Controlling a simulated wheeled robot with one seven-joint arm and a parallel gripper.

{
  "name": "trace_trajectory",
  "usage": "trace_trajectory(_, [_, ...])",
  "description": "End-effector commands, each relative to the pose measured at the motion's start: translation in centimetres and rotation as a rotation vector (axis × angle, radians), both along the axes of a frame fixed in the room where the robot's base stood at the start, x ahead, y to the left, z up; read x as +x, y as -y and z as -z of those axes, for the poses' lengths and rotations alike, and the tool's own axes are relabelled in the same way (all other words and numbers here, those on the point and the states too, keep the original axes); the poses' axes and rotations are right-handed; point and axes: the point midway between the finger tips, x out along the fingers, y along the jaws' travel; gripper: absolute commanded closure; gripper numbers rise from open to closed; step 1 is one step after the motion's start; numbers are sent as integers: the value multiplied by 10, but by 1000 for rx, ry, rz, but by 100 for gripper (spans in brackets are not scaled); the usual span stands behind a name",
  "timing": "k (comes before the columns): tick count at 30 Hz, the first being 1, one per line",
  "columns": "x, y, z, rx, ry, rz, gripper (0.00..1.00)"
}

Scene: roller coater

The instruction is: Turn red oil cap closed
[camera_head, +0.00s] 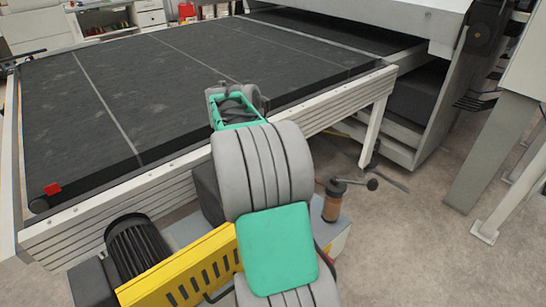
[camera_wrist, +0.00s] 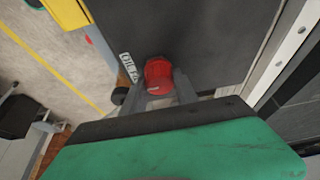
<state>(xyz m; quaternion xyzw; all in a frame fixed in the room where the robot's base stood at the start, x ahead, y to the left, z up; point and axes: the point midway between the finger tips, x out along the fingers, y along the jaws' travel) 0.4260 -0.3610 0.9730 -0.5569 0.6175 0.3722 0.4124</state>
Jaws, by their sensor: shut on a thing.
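The red oil cap (camera_wrist: 158,76) shows in the wrist view on a dark grey surface, beside a small white label with black lettering. My gripper (camera_wrist: 160,88) has a finger on each side of the cap and is shut on it. In the head view my grey and green arm (camera_head: 265,180) reaches forward toward the conveyor side. The cap and my fingertips are hidden there behind the arm.
A wide black conveyor bed (camera_head: 180,80) with a pale metal frame fills the left and back. A yellow guard (camera_head: 190,270) and a dark ribbed motor (camera_head: 137,243) stand at the front left. A brown cylinder with a lever (camera_head: 333,203) stands close right of my arm. Open floor lies at the right.

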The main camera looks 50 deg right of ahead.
Motion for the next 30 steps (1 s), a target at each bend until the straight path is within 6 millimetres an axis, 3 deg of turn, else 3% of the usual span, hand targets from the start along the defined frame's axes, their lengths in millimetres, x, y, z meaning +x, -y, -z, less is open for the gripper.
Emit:
trace_trajectory(15, [0, 1, -1, -1, 1, 27, 100])
trace_trajectory(16, [0, 1, -1, -1, 1, 27, 64])
trace_trajectory(24, [0, 0, 0, -1, 1, 24, 43])
trace_trajectory(30, [0, 0, 0, 0, 1, 23, 43])
